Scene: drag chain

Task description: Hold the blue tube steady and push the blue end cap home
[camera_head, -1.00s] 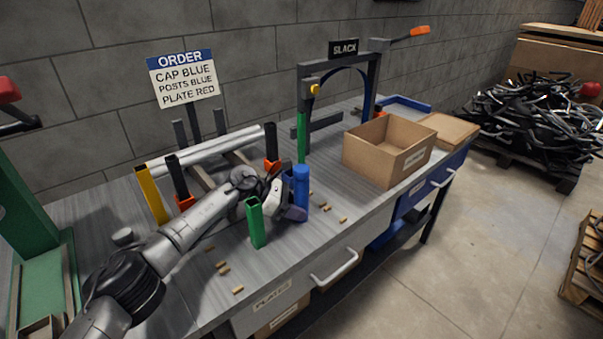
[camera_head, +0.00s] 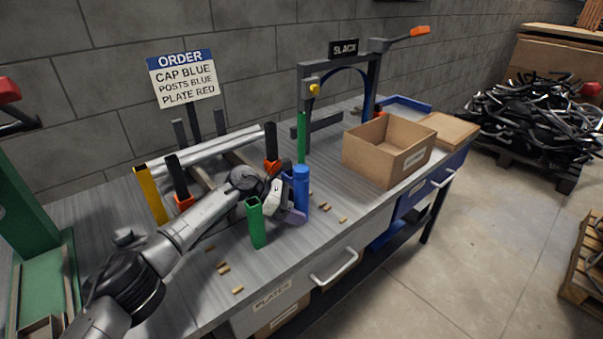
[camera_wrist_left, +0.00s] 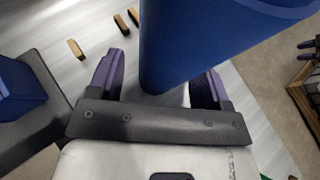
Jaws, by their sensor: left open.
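The blue tube (camera_head: 301,190) stands upright on the workbench in the head view, right of a green post. In the left wrist view the tube (camera_wrist_left: 200,40) rises between my two purple-padded fingers. My left gripper (camera_head: 292,213) is low beside the tube, its fingers apart on either side; it also shows in the left wrist view (camera_wrist_left: 158,82). I cannot make out a separate blue end cap on the tube's top. My right gripper is not in view.
A green square post (camera_head: 256,224) stands just left of the gripper. Several small tan pieces (camera_head: 223,268) lie on the bench. A cardboard box (camera_head: 377,160) stands to the right. The order sign (camera_head: 184,80) reads cap blue, posts blue, plate red.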

